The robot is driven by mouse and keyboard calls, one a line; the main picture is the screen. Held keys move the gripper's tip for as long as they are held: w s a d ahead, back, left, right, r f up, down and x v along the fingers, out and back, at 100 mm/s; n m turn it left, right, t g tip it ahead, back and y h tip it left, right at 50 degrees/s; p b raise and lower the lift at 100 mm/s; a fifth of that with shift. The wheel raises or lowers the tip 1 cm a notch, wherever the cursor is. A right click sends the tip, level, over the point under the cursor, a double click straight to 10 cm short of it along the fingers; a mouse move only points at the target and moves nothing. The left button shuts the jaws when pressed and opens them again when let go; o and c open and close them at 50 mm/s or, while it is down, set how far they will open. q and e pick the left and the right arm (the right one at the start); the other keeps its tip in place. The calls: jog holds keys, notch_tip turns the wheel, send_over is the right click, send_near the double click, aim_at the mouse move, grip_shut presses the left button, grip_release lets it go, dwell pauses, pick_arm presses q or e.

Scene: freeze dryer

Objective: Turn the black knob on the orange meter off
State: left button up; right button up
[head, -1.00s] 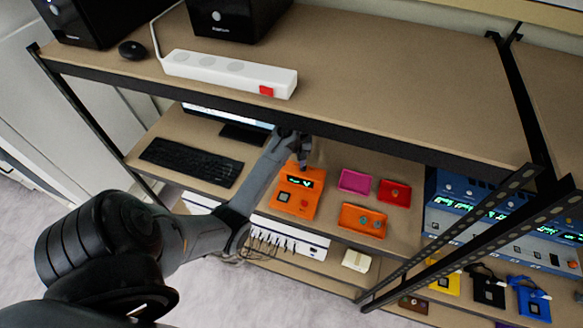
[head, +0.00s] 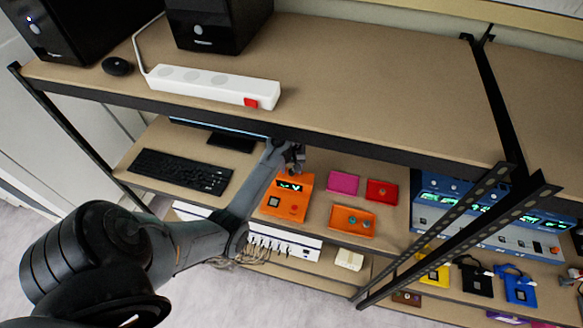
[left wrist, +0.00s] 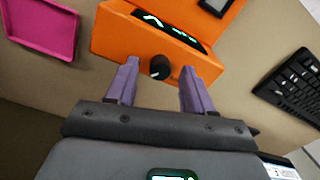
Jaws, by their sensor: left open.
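The orange meter (head: 285,203) sits on the middle shelf with its green display lit. In the left wrist view, the orange meter (left wrist: 110,38) fills the top. Its black knob (left wrist: 160,67) stands between the two purple fingertips of my left gripper (left wrist: 159,76). The fingers are open, one on each side of the knob, and gaps show between them and it. In the head view my left gripper (head: 294,158) is at the meter's far end, and the knob cannot be made out there. My right gripper is not in view.
A pink tray (head: 343,184), a red tray (head: 382,191) and an orange tray (head: 340,219) lie right of the meter. A keyboard (head: 180,171) lies left of it. The upper shelf (head: 350,80) overhangs close behind the gripper, with a white power strip (head: 210,86) on it.

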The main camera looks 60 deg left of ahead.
pick_arm(q)
jog(key=shift+f, duration=0.45)
grip_shut()
